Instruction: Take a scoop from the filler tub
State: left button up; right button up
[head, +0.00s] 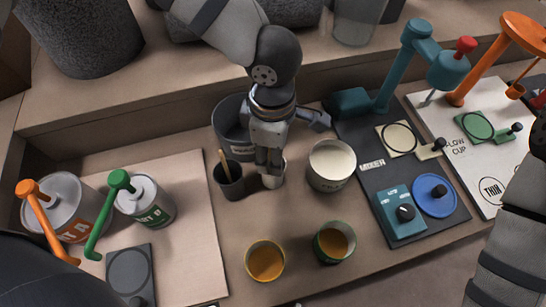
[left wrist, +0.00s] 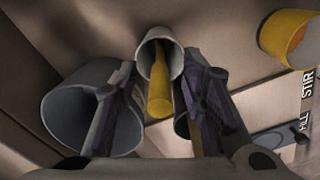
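The filler tub (head: 331,178), a pale round tub with whitish content, stands right of my left gripper (head: 268,168) in the head view. My left gripper points down over a small light holder (head: 272,180), which its fingers partly hide. In the left wrist view a yellow handle (left wrist: 158,95) stands in this holder (left wrist: 157,48). The two fingers of my left gripper (left wrist: 160,100) are apart, one on each side of the handle. I cannot tell whether they touch it. My right gripper is out of view.
A dark cup with a wooden stick (head: 231,187) stands close left of the gripper. A dark grey bucket (head: 228,117) is behind it. Two cups with amber content (head: 265,262) (head: 333,243) stand in front. The mixer board (head: 350,130) is right; cans (head: 145,202) are left.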

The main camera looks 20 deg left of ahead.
pick_arm(q)
jog(key=c, duration=0.9)
jog(key=shift+r, duration=0.1)
grip_shut()
